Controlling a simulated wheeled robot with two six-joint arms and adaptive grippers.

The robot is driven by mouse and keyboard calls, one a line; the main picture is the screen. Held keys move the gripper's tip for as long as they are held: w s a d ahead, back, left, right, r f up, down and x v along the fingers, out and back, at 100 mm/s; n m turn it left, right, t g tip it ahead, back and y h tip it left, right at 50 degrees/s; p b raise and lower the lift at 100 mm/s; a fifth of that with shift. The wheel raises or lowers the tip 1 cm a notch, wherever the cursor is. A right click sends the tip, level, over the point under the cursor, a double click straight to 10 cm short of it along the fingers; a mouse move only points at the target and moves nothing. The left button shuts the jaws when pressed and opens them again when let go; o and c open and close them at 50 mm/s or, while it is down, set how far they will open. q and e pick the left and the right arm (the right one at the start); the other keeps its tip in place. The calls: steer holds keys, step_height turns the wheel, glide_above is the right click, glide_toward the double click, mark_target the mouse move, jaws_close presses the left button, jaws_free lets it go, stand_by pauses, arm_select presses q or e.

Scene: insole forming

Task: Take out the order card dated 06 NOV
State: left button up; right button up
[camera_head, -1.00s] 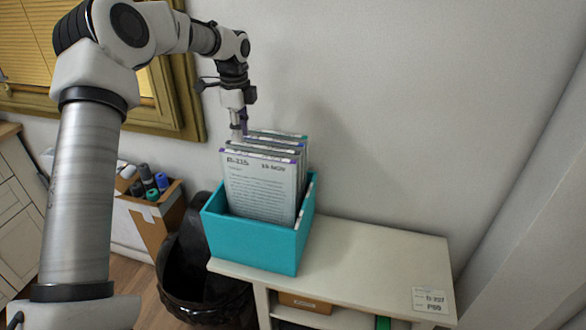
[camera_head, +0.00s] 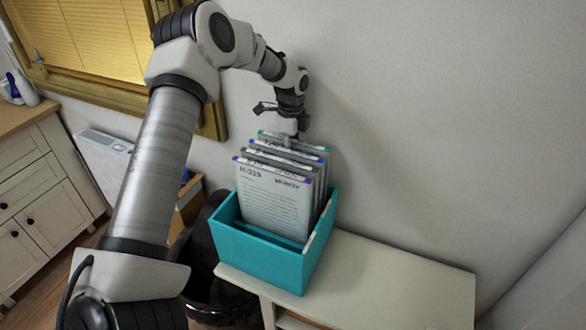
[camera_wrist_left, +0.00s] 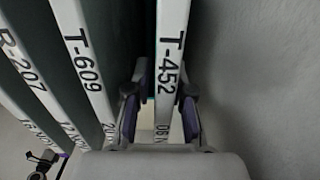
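The card marked T-452 (camera_wrist_left: 172,50) has a white edge on which "06 N" shows at the lower end; the rest of the date is hidden by my gripper. In the left wrist view it is the card nearest the wall. My left gripper (camera_wrist_left: 159,92) is open, with one purple-padded finger on each side of this card; a gap shows on the left, and the right finger is close to or touching it. In the head view my left gripper (camera_head: 290,137) is above the rear of the upright cards (camera_head: 272,202) in the teal box (camera_head: 262,256). My right gripper is not in view.
The wall (camera_head: 440,130) is just behind the box. The white shelf top (camera_head: 395,275) right of the box is clear. A black bin (camera_head: 215,292) stands left of it.

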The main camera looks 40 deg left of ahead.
arm_select(q)
steer(key=f, duration=0.3)
steer(key=shift+s+d+f+p, duration=0.1)
steer(key=shift+s+d+p, duration=0.1)
steer(key=shift+p, duration=0.15)
steer(key=shift+w, duration=0.1)
jaws_close()
